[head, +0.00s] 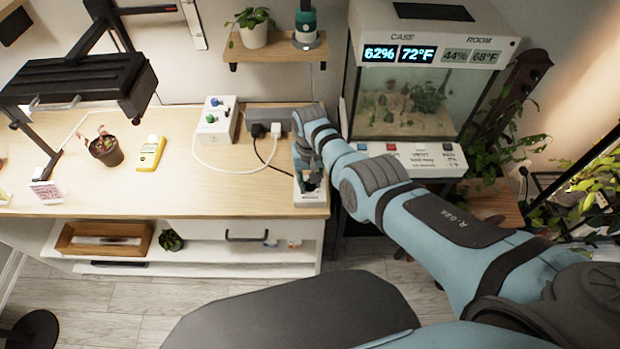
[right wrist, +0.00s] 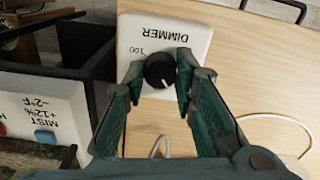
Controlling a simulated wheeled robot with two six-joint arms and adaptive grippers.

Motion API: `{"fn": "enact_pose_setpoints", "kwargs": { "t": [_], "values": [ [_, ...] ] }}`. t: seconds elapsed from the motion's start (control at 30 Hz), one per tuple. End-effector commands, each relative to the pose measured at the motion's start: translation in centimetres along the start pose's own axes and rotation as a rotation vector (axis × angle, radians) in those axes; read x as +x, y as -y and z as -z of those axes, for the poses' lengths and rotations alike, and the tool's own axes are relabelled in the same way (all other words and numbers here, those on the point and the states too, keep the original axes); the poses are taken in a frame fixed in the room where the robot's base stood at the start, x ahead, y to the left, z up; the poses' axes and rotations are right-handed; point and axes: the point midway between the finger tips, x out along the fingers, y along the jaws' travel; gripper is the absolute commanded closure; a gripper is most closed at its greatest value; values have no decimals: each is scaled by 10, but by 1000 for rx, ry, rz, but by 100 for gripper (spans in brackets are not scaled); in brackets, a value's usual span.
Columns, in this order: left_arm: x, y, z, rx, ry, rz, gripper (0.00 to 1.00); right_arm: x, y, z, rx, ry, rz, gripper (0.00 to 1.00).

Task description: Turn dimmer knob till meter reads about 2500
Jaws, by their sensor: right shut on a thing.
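The dimmer is a white box (head: 311,198) at the right front corner of the wooden table, partly hidden by my right arm in the head view. In the right wrist view the box (right wrist: 190,45) shows the word DIMMER and 100, upside down. Its black knob (right wrist: 159,71) has a white pointer line towards the bottom of the picture. My right gripper (right wrist: 159,78) is shut on the knob, one finger on each side; it also shows in the head view (head: 311,178). A yellow meter (head: 149,152) lies left on the table; its reading is too small to tell. My left gripper is out of view.
A potted seedling (head: 105,150) stands left of the meter under a black lamp (head: 75,80). A white box with coloured knobs (head: 213,118) and a power strip (head: 268,123) with cables lie behind. A glass case (head: 410,100) stands at the right. The table's front middle is clear.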

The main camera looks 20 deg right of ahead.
Motion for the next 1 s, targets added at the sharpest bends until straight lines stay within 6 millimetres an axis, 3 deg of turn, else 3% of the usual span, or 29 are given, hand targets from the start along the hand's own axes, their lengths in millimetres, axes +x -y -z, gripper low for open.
{"fn": "enact_pose_setpoints", "kwargs": {
  "t": [0.7, 0.73, 0.8, 0.83, 1.0],
  "values": [
    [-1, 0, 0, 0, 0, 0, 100, 0, 0, 0, -92, 0, 1, 100],
    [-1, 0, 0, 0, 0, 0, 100, 0, 0, 0, -92, 0, 1, 70],
    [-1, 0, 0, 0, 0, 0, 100, 0, 0, 0, -92, 0, 1, 59],
    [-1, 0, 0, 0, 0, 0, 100, 0, 0, 0, -92, 0, 1, 54],
    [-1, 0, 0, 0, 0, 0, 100, 0, 0, 0, -92, 0, 1, 54]
  ]
}}
